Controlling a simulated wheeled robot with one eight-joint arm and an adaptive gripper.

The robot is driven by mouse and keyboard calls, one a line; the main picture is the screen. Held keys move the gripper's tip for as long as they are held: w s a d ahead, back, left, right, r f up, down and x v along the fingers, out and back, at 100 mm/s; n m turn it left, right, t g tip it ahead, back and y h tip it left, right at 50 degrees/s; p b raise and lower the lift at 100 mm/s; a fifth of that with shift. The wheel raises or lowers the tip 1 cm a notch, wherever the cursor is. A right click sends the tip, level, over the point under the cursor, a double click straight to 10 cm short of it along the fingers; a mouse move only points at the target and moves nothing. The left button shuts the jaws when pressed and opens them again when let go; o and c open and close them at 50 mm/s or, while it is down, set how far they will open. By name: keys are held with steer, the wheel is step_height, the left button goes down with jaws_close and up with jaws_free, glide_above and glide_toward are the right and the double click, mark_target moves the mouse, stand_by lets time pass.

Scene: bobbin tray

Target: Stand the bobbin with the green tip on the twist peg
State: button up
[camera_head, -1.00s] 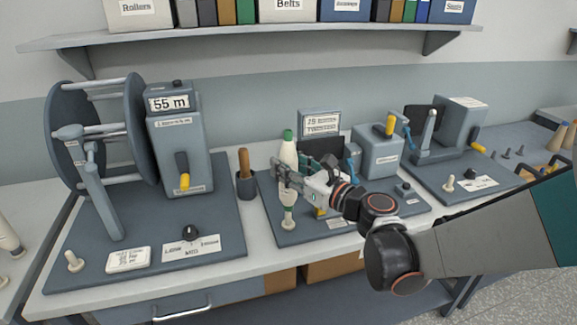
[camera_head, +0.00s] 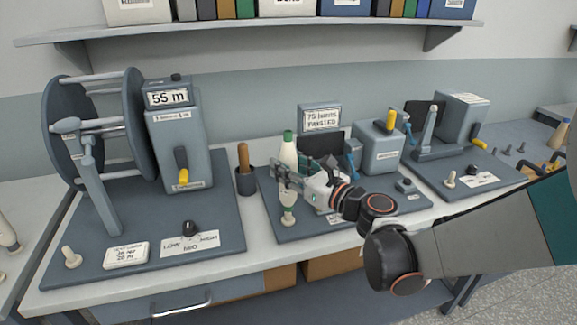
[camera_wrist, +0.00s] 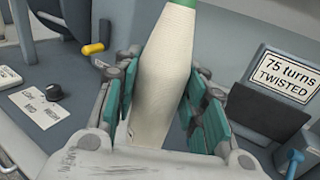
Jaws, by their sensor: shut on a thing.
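The cream bobbin (camera_head: 288,151) with the green tip (camera_head: 288,136) is upright between the fingers of my gripper (camera_head: 282,173), on the middle machine's blue-grey base. In the wrist view the bobbin's pale body (camera_wrist: 166,60) fills the space between the green finger pads of my gripper (camera_wrist: 165,82), which are closed around it. A pale round-footed piece (camera_head: 288,217) shows directly below my gripper. I cannot tell whether it is the bobbin's lower end or the twist peg, nor whether the bobbin is seated; the fingers hide the join.
A sign reading "75 turns TWISTED" (camera_head: 320,120) stands behind the bobbin. A cup with a wooden-handled tool (camera_head: 245,180) is close on the left. A winder marked 55 m (camera_head: 168,98) stands further left, and a yellow-levered machine (camera_head: 378,155) is to the right.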

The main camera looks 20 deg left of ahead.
steer(key=shift+f+b, duration=1.3)
steer(key=shift+f, duration=0.55)
steer(key=o, duration=1.2)
steer(key=v, duration=1.2)
